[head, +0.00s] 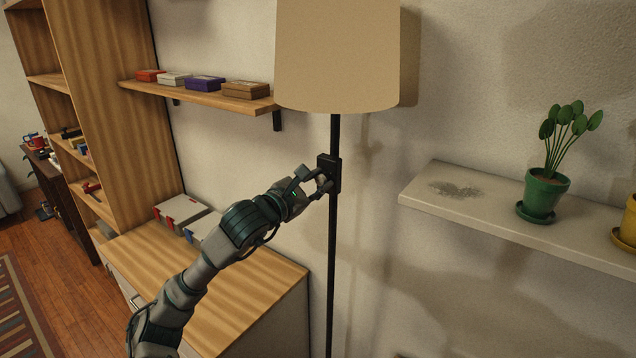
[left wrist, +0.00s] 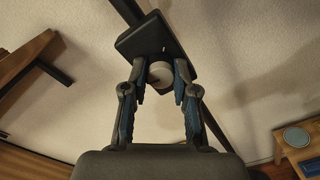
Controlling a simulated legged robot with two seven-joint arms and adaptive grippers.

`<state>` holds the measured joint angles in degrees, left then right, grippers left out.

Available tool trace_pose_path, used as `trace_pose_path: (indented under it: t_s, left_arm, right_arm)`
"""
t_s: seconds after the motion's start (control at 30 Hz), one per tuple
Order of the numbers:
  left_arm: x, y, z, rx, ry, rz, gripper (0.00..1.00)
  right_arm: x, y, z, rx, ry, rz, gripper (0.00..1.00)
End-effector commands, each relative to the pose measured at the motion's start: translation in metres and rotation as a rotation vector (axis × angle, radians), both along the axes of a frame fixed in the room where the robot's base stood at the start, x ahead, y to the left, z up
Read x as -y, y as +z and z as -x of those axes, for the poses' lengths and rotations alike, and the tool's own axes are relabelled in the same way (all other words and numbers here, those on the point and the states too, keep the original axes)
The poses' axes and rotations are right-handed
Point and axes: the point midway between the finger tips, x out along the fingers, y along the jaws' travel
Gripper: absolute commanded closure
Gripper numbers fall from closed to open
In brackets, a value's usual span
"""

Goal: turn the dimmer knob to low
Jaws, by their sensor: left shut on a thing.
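A floor lamp with a beige shade (head: 337,55) stands against the wall on a thin black pole (head: 332,260). A black dimmer box (head: 335,173) is fixed on the pole below the shade. In the left wrist view the box (left wrist: 145,36) carries a round pale knob (left wrist: 161,74) with a small white mark on the box beside it. My left gripper (head: 322,183) reaches the knob from the left. In the left wrist view my left gripper (left wrist: 160,82) has a finger on each side of the knob and is shut on it. My right gripper is not in view.
A wall shelf with small boxes (head: 202,83) is left of the lamp. A wooden cabinet (head: 265,285) stands below my left arm. A white shelf (head: 480,215) with a green potted plant (head: 543,195) is at right.

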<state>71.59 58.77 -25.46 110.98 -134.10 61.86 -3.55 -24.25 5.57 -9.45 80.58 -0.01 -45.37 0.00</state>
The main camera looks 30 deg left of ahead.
Motion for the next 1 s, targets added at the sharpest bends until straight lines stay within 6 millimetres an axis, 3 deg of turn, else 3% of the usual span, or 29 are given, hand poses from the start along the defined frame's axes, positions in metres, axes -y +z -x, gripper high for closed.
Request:
trace_pose_path:
  t_s: [0.5,1.0]
  left_arm:
    - [0.0007,-0.0017,-0.0003,0.03,-0.001,-0.437,1.0]
    - [0.0017,-0.0036,-0.0007,0.04,-0.004,-0.606,1.0]
  right_arm:
    - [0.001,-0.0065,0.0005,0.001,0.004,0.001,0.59]
    - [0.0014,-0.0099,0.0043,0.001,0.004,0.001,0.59]
